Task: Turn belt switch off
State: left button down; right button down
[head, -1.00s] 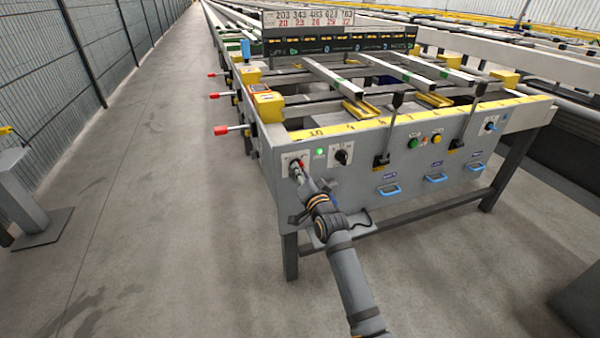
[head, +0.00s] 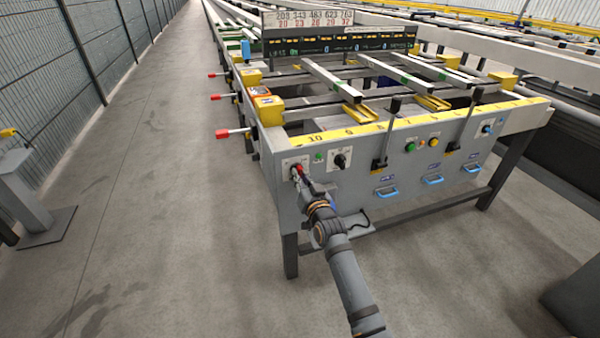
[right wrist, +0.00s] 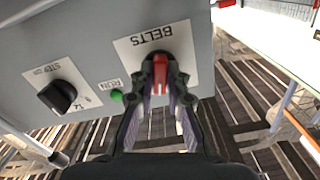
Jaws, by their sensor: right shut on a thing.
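The belt switch (head: 297,168) is a rotary knob with a red grip, at the left end of the grey front panel. In the right wrist view the red knob (right wrist: 160,70) sits on a white plate marked BELTS. My right gripper (head: 301,177) is at this knob, and its two fingers (right wrist: 160,84) are closed on the red grip from both sides. The fingers partly hide the knob and its position marks. The green RUN lamp (head: 319,157) beside the plate looks dull; it also shows in the right wrist view (right wrist: 117,96). My left gripper is not in view.
A black STEP knob (head: 340,160) is just right of the lamp. Black levers (head: 380,150) and blue handles (head: 387,192) stick out farther right. Red-tipped rods (head: 232,134) project at the table's left side. The floor aisle on the left is clear.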

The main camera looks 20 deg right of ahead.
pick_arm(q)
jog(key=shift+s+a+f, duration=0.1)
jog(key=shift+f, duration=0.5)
pick_arm(e)
jog(key=n, duration=1.2)
jog(key=shift+d, duration=0.1)
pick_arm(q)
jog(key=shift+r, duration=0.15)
pick_arm(e)
jog(key=shift+n, duration=0.3)
jog(key=c, duration=1.3)
grip_release()
jog(key=shift+c, duration=0.2)
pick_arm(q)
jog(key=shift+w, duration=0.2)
